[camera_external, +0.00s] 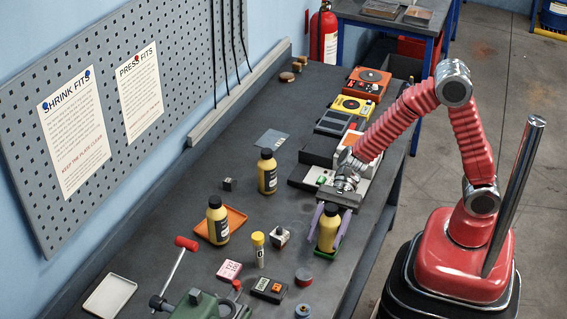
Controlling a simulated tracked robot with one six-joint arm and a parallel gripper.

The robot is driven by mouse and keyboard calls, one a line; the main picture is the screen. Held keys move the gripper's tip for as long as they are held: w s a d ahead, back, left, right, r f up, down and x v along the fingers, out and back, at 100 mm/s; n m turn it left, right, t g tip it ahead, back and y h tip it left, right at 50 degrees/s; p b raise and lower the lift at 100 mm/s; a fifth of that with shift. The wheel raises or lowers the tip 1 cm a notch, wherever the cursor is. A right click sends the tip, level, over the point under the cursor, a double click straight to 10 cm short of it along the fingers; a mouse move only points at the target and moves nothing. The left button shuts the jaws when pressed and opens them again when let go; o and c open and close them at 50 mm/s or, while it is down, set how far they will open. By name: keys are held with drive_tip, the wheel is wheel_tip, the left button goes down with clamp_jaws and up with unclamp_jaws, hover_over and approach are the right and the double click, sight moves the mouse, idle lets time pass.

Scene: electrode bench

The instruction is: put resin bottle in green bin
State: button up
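Three yellow bottles with black caps and dark labels stand in view; the label text is too small to read. One bottle (328,232) is between the two pale purple fingers of my gripper (326,230), at the front right of the bench. Directly below it shows a small green bin (325,254), mostly hidden by the bottle. I cannot tell whether the bottle rests in the bin or hangs just above it, or whether the fingers press on it. A second bottle (217,222) stands on an orange tray (237,216). A third bottle (267,174) stands farther back on bare bench.
The bench's right edge is close.

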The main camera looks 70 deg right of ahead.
drive_tip(key=o, duration=0.3)
drive_tip(key=shift+r, duration=0.1)
drive_tip(key=shift+r, duration=0.45)
drive_tip(key=v, duration=1.2)
drive_tip(key=shift+d, duration=0.1)
idle(0.4)
